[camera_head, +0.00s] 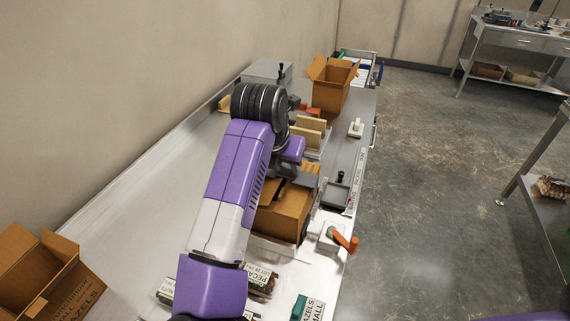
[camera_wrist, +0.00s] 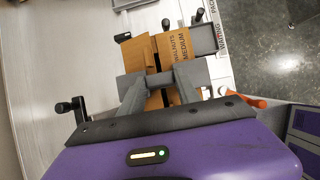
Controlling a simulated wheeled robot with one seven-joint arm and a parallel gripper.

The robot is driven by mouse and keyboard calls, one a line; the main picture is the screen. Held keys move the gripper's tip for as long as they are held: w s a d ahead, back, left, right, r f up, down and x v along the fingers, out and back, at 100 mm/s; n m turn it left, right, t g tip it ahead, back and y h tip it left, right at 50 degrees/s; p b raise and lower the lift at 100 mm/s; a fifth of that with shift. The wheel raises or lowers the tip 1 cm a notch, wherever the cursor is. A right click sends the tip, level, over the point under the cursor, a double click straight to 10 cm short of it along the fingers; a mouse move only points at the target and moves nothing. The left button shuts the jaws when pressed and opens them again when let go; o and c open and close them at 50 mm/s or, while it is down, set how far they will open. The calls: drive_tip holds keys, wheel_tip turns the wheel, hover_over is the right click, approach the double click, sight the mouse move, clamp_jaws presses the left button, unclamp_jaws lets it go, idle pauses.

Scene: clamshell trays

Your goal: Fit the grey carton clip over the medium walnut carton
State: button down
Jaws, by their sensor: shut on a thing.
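The medium walnut carton (camera_wrist: 181,48) is brown cardboard, with "WALNUTS MEDIUM" printed on it in the wrist view. In the head view, a brown carton (camera_head: 283,222) stands under my wrist, partly hidden by my arm. My gripper (camera_wrist: 161,84) is shut on a grey piece, apparently the grey carton clip (camera_wrist: 158,78), which spans between the fingers. The clip overlaps the carton in the wrist view; I cannot tell whether they touch. In the head view, my arm hides the fingertips and clip.
An orange-handled device (camera_head: 343,240) stands at the bench's right edge, near a dark tray with a black knob (camera_head: 336,194). Another open carton (camera_head: 332,85) stands at the far end, and one (camera_head: 40,275) at lower left. A pecan packet (camera_head: 262,282) lies in front. The bench's left side is clear.

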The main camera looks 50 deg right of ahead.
drive_tip(key=shift+f+b, duration=0.6)
drive_tip(key=shift+f, duration=0.1)
drive_tip(key=c, duration=0.8)
unclamp_jaws()
drive_tip(key=b+v, duration=0.1)
drive_tip(key=v, duration=0.6)
drive_tip(key=shift+a+r, duration=0.2)
drive_tip(key=shift+r, duration=0.15)
drive_tip(key=shift+d, duration=0.1)
